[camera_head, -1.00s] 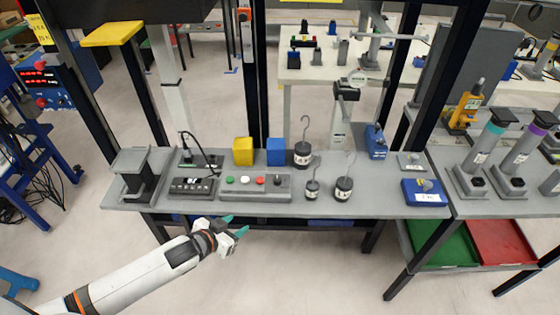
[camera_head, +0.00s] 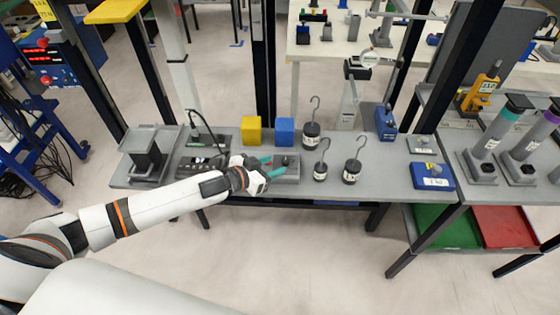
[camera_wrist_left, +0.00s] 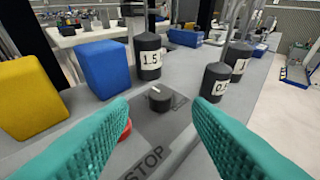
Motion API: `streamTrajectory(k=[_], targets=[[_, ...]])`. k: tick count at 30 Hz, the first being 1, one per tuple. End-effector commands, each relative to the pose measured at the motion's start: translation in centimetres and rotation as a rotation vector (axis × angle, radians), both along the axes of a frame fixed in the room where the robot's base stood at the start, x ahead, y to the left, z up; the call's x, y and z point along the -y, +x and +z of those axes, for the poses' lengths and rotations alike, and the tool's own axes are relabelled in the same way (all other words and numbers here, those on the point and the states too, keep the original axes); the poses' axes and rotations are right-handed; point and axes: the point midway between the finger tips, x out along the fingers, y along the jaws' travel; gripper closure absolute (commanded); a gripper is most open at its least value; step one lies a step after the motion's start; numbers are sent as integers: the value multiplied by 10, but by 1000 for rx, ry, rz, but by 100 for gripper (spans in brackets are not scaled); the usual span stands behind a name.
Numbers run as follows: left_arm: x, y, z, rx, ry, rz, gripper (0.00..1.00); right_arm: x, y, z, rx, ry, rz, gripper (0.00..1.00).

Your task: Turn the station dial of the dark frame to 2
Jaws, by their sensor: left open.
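The station dial (camera_head: 286,161) is a black round knob at the right end of the grey button panel (camera_head: 289,180). In the left wrist view the dial (camera_wrist_left: 160,100) has a white mark on its top; the number it points to is not readable. My left gripper (camera_head: 275,167) is open and empty at the panel, its teal fingers just short of the dial. In the wrist view the dial shows beyond and between the fingertips (camera_wrist_left: 163,112). The left finger partly covers a red button (camera_wrist_left: 127,129). My right gripper is not in view.
A yellow block (camera_head: 251,130) and a blue block (camera_head: 285,131) stand behind the panel. Black hooked weights (camera_head: 311,136) stand to its right, several centimetres away. Dark posts (camera_head: 263,70) rise at the table's back. A blue box (camera_head: 432,177) lies farther right.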

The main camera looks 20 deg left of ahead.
Motion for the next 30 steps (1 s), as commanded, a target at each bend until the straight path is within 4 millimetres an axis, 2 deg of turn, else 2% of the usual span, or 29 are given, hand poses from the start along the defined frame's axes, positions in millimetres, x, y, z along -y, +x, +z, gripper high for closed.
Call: streamTrajectory(k=[3,7,19,27,30], targets=[[9,16,-7,1,0,0,55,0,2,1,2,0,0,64],[14,26,-11,2,1,-1,55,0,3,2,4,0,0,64],[17,30,-14,1,2,-1,55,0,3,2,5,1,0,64],[17,30,-14,0,1,0,99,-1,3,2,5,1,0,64],[17,30,-14,1,1,-2,100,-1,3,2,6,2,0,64]])
